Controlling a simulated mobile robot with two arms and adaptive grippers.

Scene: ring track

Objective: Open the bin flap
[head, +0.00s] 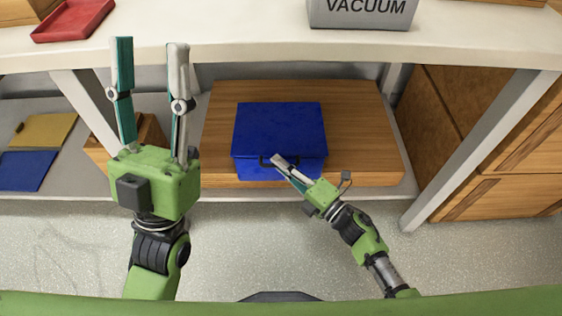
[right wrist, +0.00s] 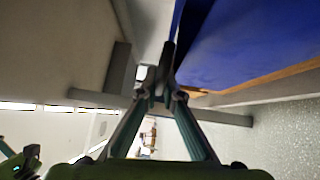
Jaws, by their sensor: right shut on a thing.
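The blue bin (head: 279,128) stands on a wooden board under the table, and its top looks closed. A small dark handle (head: 264,160) sits at the bin's front upper edge. My right gripper (head: 277,161) is shut on this handle and partly hides it. In the right wrist view, the fingers of my right gripper (right wrist: 166,60) come together beside the bin's blue surface (right wrist: 240,45); the handle is hard to make out there. My left gripper (head: 150,44) is open and empty, raised to the left of the bin in front of the table edge.
The wooden board (head: 375,140) lies on a low shelf between table legs (head: 480,140). Wooden drawers (head: 505,205) stand at the right. A wooden box (head: 103,152) is behind my left gripper. A red tray (head: 73,20) and a VACUUM box (head: 362,12) are on the tabletop.

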